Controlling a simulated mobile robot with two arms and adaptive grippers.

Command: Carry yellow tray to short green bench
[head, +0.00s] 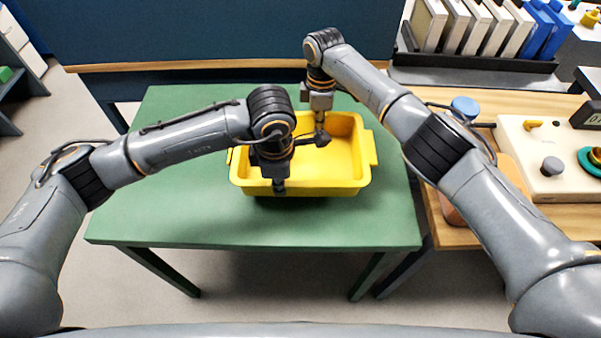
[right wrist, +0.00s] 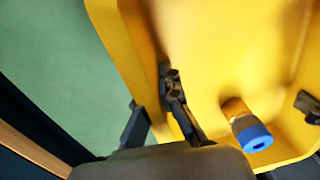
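The yellow tray (head: 345,172) is over the middle of the short green bench (head: 180,205), roughly level. A dark shadow lies under its near side; I cannot tell whether it touches the top. My left gripper (head: 279,180) is at the near wall, one finger outside and the other hidden, and looks shut on it. My right gripper (head: 320,128) is at the far wall. In the right wrist view its fingers (right wrist: 157,112) straddle the tray wall (right wrist: 135,45) closely. A blue-ended brass piece (right wrist: 247,128) lies inside the tray.
A wooden table (head: 455,238) with a control box (head: 545,150) and a blue-topped item (head: 465,106) adjoins on the right. A rack of binders (head: 470,30) stands behind it. A blue partition (head: 200,30) is behind the bench. The bench's left and front parts are clear.

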